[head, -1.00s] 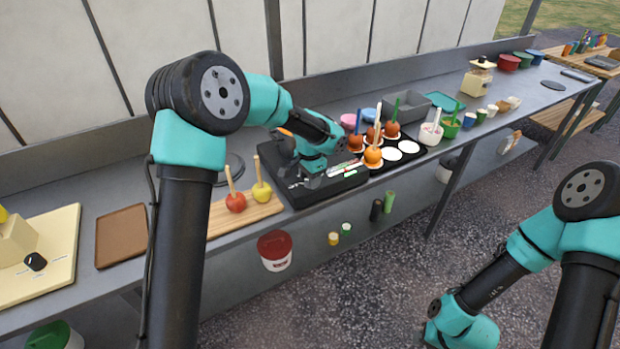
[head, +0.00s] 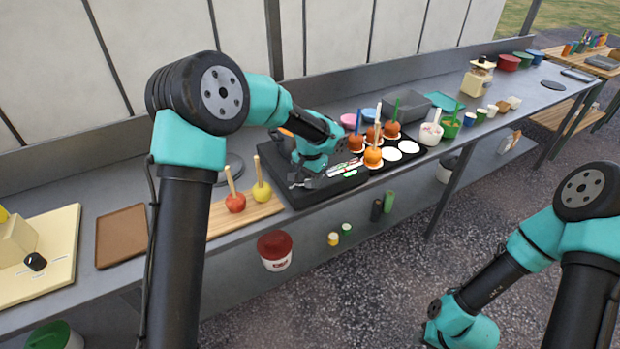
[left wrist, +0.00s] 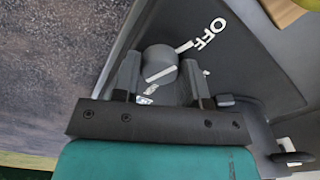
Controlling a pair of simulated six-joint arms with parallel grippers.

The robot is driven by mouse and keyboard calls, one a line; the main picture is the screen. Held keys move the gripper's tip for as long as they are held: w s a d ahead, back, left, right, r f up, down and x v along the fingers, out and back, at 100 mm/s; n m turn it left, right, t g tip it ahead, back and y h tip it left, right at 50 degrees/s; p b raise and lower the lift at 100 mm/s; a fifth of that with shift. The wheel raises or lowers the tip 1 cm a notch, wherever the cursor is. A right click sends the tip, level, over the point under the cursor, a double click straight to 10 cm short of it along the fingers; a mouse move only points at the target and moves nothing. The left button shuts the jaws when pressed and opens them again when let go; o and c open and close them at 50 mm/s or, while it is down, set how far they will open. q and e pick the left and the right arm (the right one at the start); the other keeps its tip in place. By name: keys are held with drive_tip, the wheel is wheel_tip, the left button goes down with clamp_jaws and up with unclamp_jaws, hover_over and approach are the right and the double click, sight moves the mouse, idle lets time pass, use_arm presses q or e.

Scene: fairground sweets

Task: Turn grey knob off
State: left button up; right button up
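The grey knob (left wrist: 160,66) sits on the front of a black cooker, seen from above in the left wrist view. A white line runs across its face. A white OFF label (left wrist: 211,33) with a white tick lies beside the knob, and the line does not point at that tick. My left gripper (left wrist: 162,78) has one finger on each side of the knob, very close to it; firm contact is not clear. In the head view my left gripper (head: 312,182) is low at the front of the black cooker (head: 284,163), hiding the knob.
A board (head: 247,215) with red and yellow apples on sticks lies left of the cooker. A black tray with caramel apples (head: 373,157) and white discs stands to its right. The bench's front edge is close. A red-lidded tub (head: 275,248) stands below.

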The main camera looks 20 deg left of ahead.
sight(310, 180)
use_arm(q)
drive_tip(key=o, duration=0.4)
drive_tip(key=shift+o, duration=0.2)
wheel_tip(310, 180, up, 17)
drive_tip(key=shift+r, duration=0.2)
idle(0.4)
